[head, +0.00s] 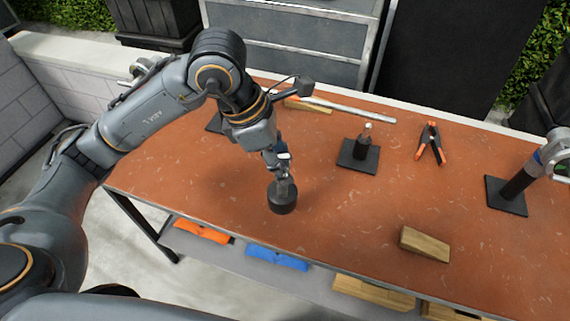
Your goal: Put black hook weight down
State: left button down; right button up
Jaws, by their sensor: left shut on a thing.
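The black hook weight (283,198) is a short dark cylinder, upright, over the near left-middle part of the red-brown table top (330,225). My left gripper (283,174) points down from above and is shut on the upper hook part of the weight. The gripper's fingers mostly hide the hook. The weight's base is at or very close to the table surface; I cannot tell whether it touches. My right gripper is not in view.
A black plate with a post (358,152) stands right of the weight. An orange-tipped clamp (430,144), a metal rod (350,109), a wooden wedge (425,243) and another plate with a post (507,195) are also on top. Table around the weight is clear.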

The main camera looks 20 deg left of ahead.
pick_arm(q)
jog(key=w+a+f+p, duration=0.1)
jog(key=w+f+p, duration=0.2)
jog(key=f, duration=0.5)
jog(key=shift+w+f, duration=0.4)
jog(key=shift+w, duration=0.4)
jog(key=shift+f, duration=0.1)
jog(key=shift+f+b, duration=0.15)
jog(key=shift+b, duration=0.15)
jog(key=c, duration=0.8)
grip_release()
jog(key=shift+c, duration=0.2)
